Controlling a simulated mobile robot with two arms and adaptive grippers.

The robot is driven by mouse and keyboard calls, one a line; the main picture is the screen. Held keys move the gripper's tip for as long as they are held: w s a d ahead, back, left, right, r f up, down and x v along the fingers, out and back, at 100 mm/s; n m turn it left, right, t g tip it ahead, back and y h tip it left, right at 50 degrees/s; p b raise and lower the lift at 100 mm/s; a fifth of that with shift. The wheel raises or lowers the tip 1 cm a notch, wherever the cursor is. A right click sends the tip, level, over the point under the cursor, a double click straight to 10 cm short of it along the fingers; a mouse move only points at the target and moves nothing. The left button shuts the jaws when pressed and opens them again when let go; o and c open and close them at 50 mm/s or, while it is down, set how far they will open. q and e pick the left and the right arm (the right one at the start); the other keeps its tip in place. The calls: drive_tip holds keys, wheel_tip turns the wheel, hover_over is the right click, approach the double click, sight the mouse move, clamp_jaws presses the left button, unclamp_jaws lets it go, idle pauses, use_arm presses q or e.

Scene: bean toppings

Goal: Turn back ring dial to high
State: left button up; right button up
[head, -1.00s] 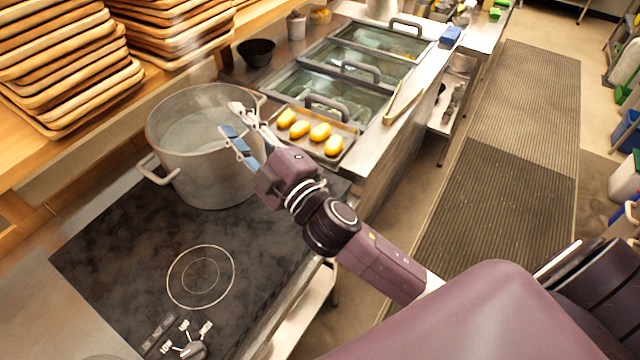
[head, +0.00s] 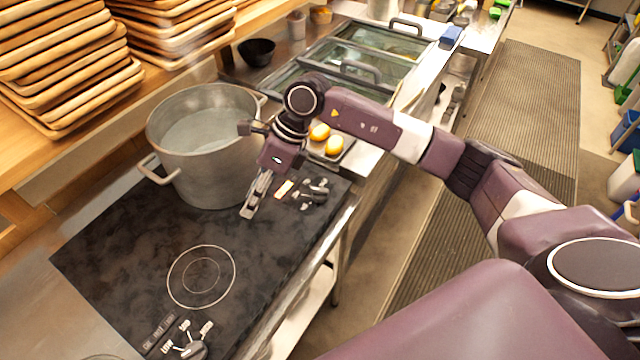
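The back ring dial (head: 313,197) is a small dark knob with pale labels around it, at the back right of the black cooktop (head: 120,245). An orange-lit patch (head: 284,188) shows just left of it. Which label the knob points to is too small to tell. My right gripper (head: 249,211) points down over the cooktop, left of the dial and apart from it in the picture. Its fingers look close together from this side, and whether they are open is unclear. A large metal pot (head: 205,165) hides the back ring. My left gripper is not in view.
The front dial (head: 193,350) and front ring (head: 201,276) are at the cooktop's near end. A tray with yellow food (head: 334,146) lies behind my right wrist. Stacked trays (head: 65,75) fill the left shelf. The cooktop's middle is clear.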

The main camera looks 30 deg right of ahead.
sight(320, 189)
drive_tip(key=d+h, duration=0.2)
drive_tip(key=d, duration=0.3)
drive_tip(key=w+d+h, duration=0.1)
drive_tip(key=d+h, duration=0.1)
drive_tip(key=d, duration=0.3)
drive_tip(key=d+h, duration=0.2)
drive_tip(key=d, duration=0.4)
drive_tip(key=shift+w+r+m+g, duration=0.3)
drive_tip(key=shift+w+r, duration=0.05)
drive_tip(key=shift+r, duration=0.05)
drive_tip(key=shift+d, duration=0.4)
wheel_tip(320, 189, down, 7)
drive_tip(key=p, duration=0.2)
drive_tip(key=shift+r+p, duration=0.15)
drive_tip(key=shift+p, duration=0.25)
drive_tip(key=shift+f, duration=0.45)
drive_tip(key=shift+c, duration=0.6)
clamp_jaws()
